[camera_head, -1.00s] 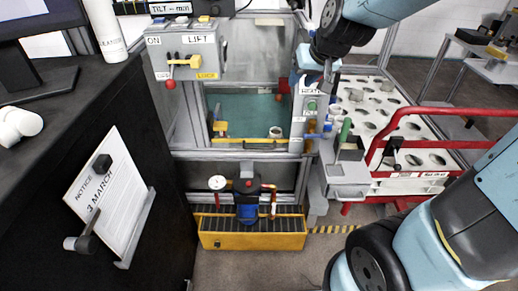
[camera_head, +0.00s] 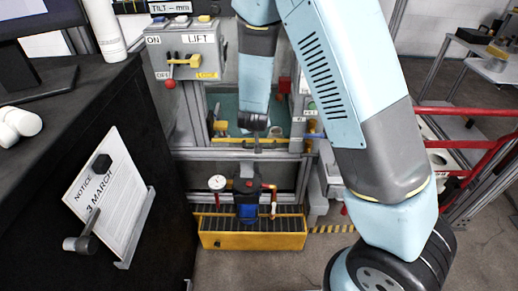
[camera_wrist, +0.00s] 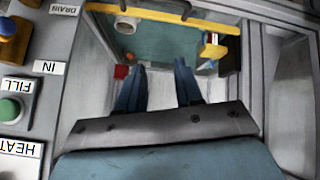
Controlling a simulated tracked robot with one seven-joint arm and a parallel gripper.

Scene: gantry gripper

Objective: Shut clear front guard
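The machine's front opening has a yellow bar (camera_head: 235,140) along its lower edge, and the bar also crosses the top of the wrist view (camera_wrist: 175,14). I cannot clearly make out the clear front guard or its position. My gripper (camera_wrist: 158,72) is open, with two blue-grey fingers apart and nothing seen between them. In the wrist view the fingers point towards the teal tank interior (camera_wrist: 165,42) and the yellow bar, apart from the bar in the picture. In the head view my arm covers much of the opening, and the fingers cannot be made out.
The LIFT control box (camera_head: 185,50) stands left of the opening. Control buttons, including a green one (camera_wrist: 9,109), are close beside my gripper. A white cup (camera_wrist: 126,24) is near the yellow bar. A yellow drip tray (camera_head: 250,232) is below. Red rails (camera_head: 470,112) are at right.

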